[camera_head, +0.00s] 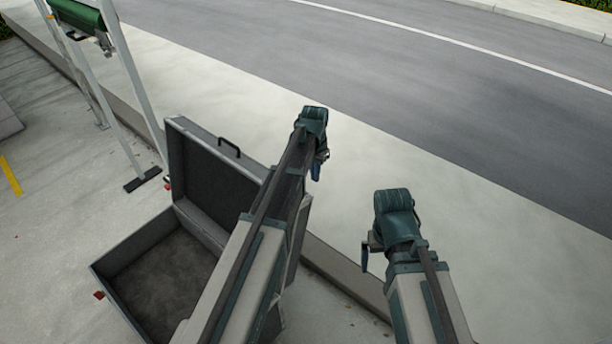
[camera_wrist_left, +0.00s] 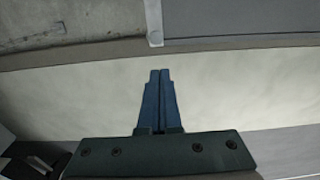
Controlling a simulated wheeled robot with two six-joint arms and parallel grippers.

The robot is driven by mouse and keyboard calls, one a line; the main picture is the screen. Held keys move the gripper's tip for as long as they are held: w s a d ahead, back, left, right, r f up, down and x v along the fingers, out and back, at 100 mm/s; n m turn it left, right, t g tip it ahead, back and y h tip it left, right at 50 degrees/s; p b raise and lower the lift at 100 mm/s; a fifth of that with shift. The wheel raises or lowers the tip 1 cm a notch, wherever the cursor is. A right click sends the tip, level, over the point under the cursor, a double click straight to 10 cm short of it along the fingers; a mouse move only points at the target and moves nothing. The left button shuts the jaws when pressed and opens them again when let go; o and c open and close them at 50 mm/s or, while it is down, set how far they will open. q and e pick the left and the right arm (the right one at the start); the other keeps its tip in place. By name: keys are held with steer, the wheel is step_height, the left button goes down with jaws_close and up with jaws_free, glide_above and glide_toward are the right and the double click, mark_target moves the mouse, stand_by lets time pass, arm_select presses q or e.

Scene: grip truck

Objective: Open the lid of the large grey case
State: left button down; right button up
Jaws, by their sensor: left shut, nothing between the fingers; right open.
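The large grey case (camera_head: 122,255) stands on the pavement at the lower left of the head view. Its lid (camera_head: 205,165) is raised and stands up from the far side, with a dark handle (camera_head: 229,148) on its top edge. The open inside is dark and looks empty; my left arm hides the right part of the case. My left gripper (camera_head: 316,172) is shut and empty, beyond the lid to the right and apart from it. Its closed blue fingers show in the left wrist view (camera_wrist_left: 158,73). My right gripper (camera_head: 366,257) is open, further right, away from the case.
A white-legged stand (camera_head: 130,85) with a green roll (camera_head: 78,17) is at the upper left. A kerb strip (camera_head: 345,285) runs behind the case. Pale paving (camera_head: 400,170) and a grey road (camera_head: 400,70) lie beyond. Clear concrete is left of the case.

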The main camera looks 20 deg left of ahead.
arm_select(q)
steer(key=w+a+r+p, duration=0.1)
steer(key=w+a+r, duration=0.1)
steer(key=w+a, duration=0.2)
step_height(320, 180, down, 11)
steer(key=b, duration=1)
steer(key=s+r, duration=0.1)
steer(key=s+a+p, duration=0.1)
steer(key=shift+s+r, duration=0.3)
steer(key=shift+r, duration=0.05)
steer(key=shift+s+a, duration=0.1)
steer(key=s+a+r+t+h+p, duration=0.1)
steer(key=s+a+r+t+p, duration=0.1)
steer(key=s, duration=0.7)
steer(key=shift+s+a+r+t+p, duration=0.3)
steer(key=shift+a+r+p, duration=0.15)
steer(key=shift+a+r, duration=0.5)
steer(key=shift+w+f, duration=0.1)
